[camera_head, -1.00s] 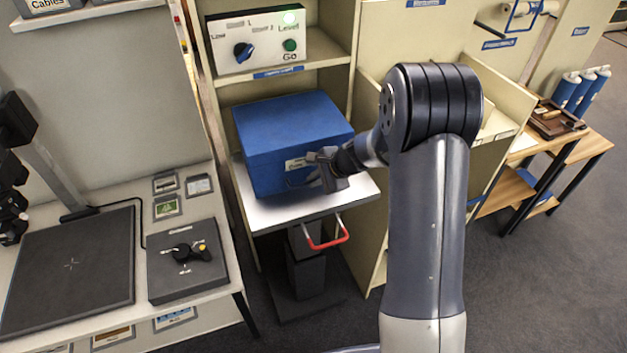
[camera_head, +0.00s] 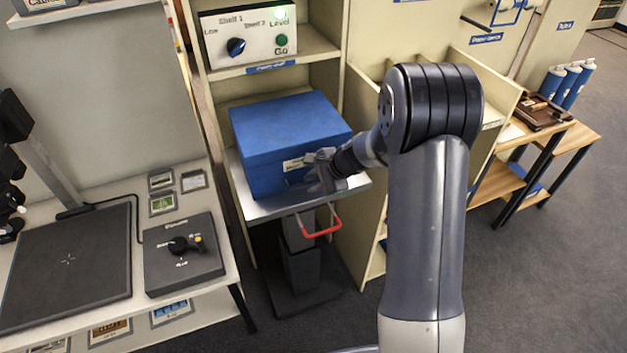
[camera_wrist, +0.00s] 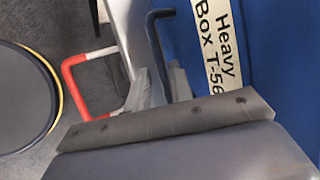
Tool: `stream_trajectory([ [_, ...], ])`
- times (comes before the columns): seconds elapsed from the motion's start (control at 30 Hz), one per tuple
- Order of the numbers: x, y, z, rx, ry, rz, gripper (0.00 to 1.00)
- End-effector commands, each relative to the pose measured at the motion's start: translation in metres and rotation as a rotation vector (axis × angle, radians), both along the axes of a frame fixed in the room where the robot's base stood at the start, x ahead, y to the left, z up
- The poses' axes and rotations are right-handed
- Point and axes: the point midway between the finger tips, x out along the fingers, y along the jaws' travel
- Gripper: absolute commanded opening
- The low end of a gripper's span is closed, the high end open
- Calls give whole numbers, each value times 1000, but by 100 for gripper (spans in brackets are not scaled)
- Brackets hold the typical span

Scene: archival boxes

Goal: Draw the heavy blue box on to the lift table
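The heavy blue box (camera_head: 285,140) has a white label, which reads "Heavy Box T-56" in the wrist view (camera_wrist: 215,55). The box stands upright at the front of a shelf bay, with its front part over the silver top of the lift table (camera_head: 275,208). A strip of bare table top shows in front of it. My gripper (camera_head: 322,172) is at the box's front face. In the wrist view its two fingers (camera_wrist: 163,88) are close together around the dark handle (camera_wrist: 153,30) and look shut on it. The box's rear underside is hidden.
The lift table has a red handle (camera_head: 320,228) at its front. A control panel (camera_head: 248,38) with a knob, a green button and a lit lamp sits on the shelf above. A desk with a black pad (camera_head: 65,265) stands left. Open floor lies right.

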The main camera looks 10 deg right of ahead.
Motion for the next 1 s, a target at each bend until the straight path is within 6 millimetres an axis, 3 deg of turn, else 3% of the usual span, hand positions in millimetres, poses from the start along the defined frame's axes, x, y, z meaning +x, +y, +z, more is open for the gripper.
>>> stream_trajectory([
  [0.13, 1, 0, 1, 0, -3, -1, 34],
  [0.57, 1, -2, 7, 0, -10, -2, 34],
  [1.0, -26, -39, 63, -1, -9, -5, 34],
])
